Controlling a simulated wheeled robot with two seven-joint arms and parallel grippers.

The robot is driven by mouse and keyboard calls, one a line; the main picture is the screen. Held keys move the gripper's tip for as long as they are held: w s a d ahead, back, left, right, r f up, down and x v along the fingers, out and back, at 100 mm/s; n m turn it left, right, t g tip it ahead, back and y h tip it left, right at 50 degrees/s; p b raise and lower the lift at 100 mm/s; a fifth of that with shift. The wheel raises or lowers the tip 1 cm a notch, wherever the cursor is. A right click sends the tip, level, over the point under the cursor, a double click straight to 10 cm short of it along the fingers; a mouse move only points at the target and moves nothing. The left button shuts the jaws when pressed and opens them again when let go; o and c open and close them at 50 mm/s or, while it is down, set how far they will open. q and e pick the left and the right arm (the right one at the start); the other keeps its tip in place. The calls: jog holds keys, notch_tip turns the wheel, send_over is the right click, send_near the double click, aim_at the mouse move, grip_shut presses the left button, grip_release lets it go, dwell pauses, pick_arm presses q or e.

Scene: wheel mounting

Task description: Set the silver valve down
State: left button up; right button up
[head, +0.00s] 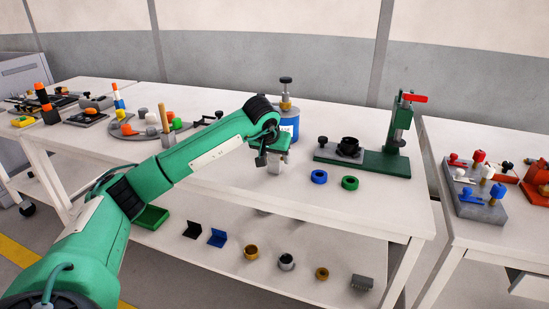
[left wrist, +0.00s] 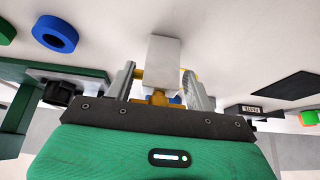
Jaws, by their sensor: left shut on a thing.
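My right gripper is not in view.
A blue ring (head: 319,177) and a green ring (head: 350,183) lie just right of the gripper. A green press stand (head: 385,160) with a red handle stands behind them. A round tray with several parts lies left. The tabletop's front right is clear.

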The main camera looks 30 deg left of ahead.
pick_arm(q)
jog(key=shift+f, duration=0.1)
jog(key=o, duration=1.1)
